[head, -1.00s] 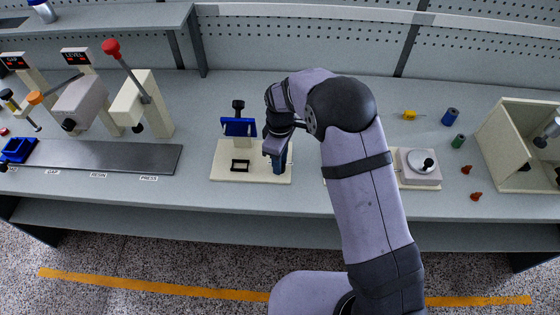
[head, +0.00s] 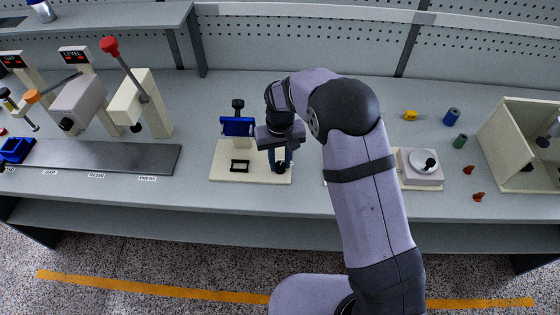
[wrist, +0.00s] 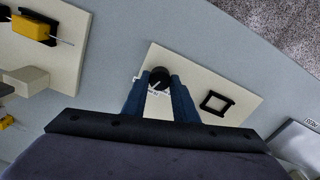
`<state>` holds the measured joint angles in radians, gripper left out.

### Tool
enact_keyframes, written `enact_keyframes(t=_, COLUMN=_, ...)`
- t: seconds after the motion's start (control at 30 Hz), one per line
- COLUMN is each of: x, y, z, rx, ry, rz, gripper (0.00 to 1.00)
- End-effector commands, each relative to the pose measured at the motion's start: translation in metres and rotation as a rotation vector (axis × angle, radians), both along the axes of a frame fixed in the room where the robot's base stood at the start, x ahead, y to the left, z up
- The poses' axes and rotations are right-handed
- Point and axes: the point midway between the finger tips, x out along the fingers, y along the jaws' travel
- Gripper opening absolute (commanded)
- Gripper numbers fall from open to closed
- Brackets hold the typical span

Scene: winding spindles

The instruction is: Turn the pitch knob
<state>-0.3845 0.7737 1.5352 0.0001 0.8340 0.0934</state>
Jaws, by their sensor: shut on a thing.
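The pitch knob (wrist: 159,75) is a round black knob with a pale pointer mark, near one edge of a cream base plate (wrist: 190,62). In the wrist view my gripper (wrist: 158,84) has its two blue fingers on either side of the knob, shut on it. In the head view my gripper (head: 281,160) points down at the right part of the plate (head: 222,170), and the black knob (head: 281,168) shows between and below the fingers. Fine markings beside the knob are too small to read.
To the right is a grey box with a round dial (head: 421,162). Lever presses (head: 150,105) stand left. An open cream box (head: 520,145) stands far right.

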Motion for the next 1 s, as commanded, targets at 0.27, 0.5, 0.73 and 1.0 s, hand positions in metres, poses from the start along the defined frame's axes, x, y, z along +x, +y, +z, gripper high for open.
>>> enact_keyframes(t=0.27, x=0.0019, y=0.0005, z=0.0018, rx=0.002, ry=-0.006, rz=-0.228, gripper=0.04)
enact_keyframes(t=0.5, x=0.0021, y=0.0005, z=0.0020, rx=0.002, ry=-0.007, rz=-0.356, gripper=0.04)
enact_keyframes(t=0.73, x=0.0024, y=0.0005, z=0.0022, rx=0.003, ry=-0.006, rz=-0.410, gripper=0.04)
enact_keyframes(t=1.0, x=0.0026, y=0.0005, z=0.0024, rx=0.004, ry=-0.007, rz=-0.420, gripper=0.04)
